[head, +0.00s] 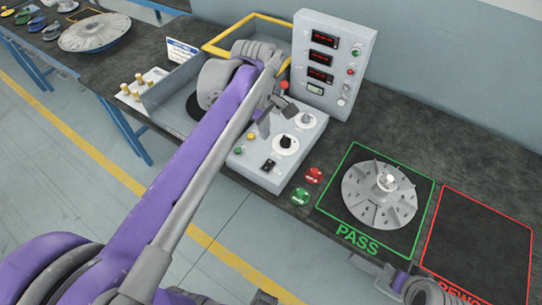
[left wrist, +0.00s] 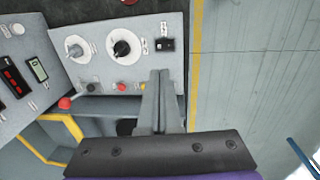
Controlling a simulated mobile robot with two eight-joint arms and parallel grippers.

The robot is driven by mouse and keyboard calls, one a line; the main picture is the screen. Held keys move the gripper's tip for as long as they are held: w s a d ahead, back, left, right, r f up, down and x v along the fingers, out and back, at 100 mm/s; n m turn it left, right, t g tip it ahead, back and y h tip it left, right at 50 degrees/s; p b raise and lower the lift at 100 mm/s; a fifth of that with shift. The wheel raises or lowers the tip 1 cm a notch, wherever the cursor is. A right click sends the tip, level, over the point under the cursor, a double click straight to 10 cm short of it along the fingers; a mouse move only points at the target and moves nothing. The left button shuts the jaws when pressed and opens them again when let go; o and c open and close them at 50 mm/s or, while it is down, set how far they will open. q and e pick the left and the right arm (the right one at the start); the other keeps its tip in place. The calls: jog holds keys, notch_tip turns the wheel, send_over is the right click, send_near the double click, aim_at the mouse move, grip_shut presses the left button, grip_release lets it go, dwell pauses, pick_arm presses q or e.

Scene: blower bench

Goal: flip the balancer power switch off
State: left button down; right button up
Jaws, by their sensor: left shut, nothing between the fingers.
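The balancer's sloped control box (head: 255,160) stands on the bench, with a black rocker switch (head: 268,165) near its front corner. The switch (left wrist: 165,45) also shows in the left wrist view, beside a black dial; I cannot tell which side is pressed. My left gripper (head: 264,125) is shut and empty above the box. In the left wrist view its fingertips (left wrist: 160,74) point toward the switch and appear short of it, over the row of small buttons. A part of my right arm, perhaps the gripper, shows at the bottom right (head: 420,290); its jaws are unclear.
A display tower (head: 333,60) stands behind the box. A red-knobbed lever (head: 284,85) is close to my left gripper. Red (head: 314,175) and green (head: 300,196) buttons sit on the bench. A finned disc (head: 365,205) lies on the PASS mat; the red-outlined mat (head: 480,245) looks empty.

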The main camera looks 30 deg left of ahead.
aim_at(270, 163)
pick_arm(q)
jog(key=f, duration=0.4)
jog(key=w+f, duration=0.1)
jog(key=f, duration=0.4)
jog(key=f+b, duration=0.1)
jog(key=f, duration=0.4)
jog(key=shift+w+d, duration=0.1)
jog(key=shift+w, duration=0.3)
jog(key=shift+f, duration=0.2)
jog(key=shift+s, duration=0.15)
